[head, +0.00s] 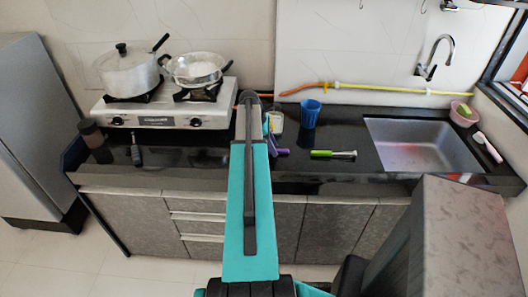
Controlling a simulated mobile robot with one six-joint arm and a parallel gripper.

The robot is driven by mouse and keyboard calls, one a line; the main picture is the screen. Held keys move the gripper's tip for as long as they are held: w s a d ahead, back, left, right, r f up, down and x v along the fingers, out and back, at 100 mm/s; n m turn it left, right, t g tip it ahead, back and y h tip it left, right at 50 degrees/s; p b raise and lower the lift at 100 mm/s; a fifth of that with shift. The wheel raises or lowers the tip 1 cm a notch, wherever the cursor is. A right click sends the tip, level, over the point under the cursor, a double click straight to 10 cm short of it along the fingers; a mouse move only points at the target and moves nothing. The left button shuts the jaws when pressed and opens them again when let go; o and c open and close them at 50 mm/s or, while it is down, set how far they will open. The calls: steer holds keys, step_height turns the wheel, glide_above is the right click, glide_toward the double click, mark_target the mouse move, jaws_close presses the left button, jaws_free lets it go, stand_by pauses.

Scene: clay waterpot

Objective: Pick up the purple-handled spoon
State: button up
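A purple piece (279,152), which looks like the handle of the purple-handled spoon, shows on the dark counter just right of my raised teal arm link. Part of it seems hidden behind the arm, and I cannot make out the spoon's bowl. My arm rises through the middle of the head view and blocks the counter behind it. My gripper's fingertips do not show, so I cannot see whether they are open or shut.
The dark counter (200,157) holds a stove (150,115) with a pot (128,75) and pan (197,69) at left. A blue cup (310,113), a green-handled tool (333,154) and a sink (425,145) are at right. A black-handled item (136,154) lies before the stove.

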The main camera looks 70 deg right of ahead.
jaws_close()
steer(key=shift+r, duration=0.25)
steer(key=shift+r+b, duration=0.8)
steer(key=shift+r, duration=0.75)
steer(key=s+a+b, duration=0.1)
steer(key=s+a, duration=0.1)
steer(key=s, duration=0.2)
steer(key=s+a+r+b, duration=0.1)
steer(key=s+a, duration=0.2)
steer(key=s, duration=0.2)
steer(key=s+a+b, duration=0.1)
steer(key=s+a, duration=0.2)
steer(key=s, duration=0.1)
steer(key=shift+s+a+r, duration=0.2)
steer(key=shift+s+r, duration=0.05)
steer(key=shift+s, duration=0.1)
